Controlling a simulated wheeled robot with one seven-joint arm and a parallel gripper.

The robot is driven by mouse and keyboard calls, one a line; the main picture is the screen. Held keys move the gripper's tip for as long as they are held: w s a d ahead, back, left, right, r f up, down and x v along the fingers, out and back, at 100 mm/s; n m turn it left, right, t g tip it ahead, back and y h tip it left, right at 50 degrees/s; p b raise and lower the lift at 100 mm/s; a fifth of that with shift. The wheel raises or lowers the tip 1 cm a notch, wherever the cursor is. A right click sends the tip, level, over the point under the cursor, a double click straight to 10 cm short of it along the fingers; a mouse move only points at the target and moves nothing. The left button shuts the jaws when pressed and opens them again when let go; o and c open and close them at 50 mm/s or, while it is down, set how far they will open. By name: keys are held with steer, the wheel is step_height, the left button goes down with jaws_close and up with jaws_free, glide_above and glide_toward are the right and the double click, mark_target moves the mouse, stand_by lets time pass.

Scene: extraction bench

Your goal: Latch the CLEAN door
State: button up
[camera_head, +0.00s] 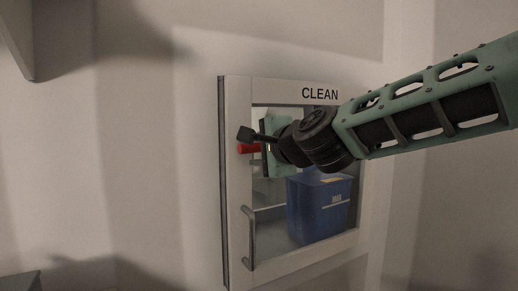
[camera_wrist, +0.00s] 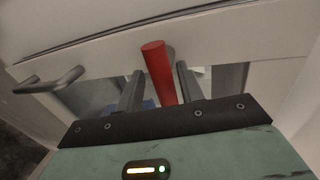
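The CLEAN door (camera_head: 237,200) is a pale framed door with a window and a black CLEAN label along its top. I cannot tell whether it is fully closed. A red latch lever (camera_head: 249,148) sits on its left side; in the wrist view the red lever (camera_wrist: 158,70) points toward me between my fingers. My gripper (camera_head: 250,136) is at the lever, and in the wrist view my gripper (camera_wrist: 159,85) has its two dark fingers apart, one on each side of the lever, with gaps showing. My wrist hides part of the window.
A grey bar handle (camera_head: 249,238) is on the door below the lever; it also shows at the left of the wrist view (camera_wrist: 50,82). A blue bin (camera_head: 318,208) stands behind the window. Plain wall (camera_head: 150,170) lies to the left.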

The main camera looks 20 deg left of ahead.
steer(key=shift+r, duration=0.1)
steer(key=shift+s+d+r, duration=0.1)
steer(key=shift+s+d, duration=0.1)
steer(key=shift+d, duration=0.15)
steer(key=b+v, duration=1.5)
steer(key=v, duration=0.1)
steer(key=shift+s, duration=0.35)
steer(key=shift+d, duration=0.15)
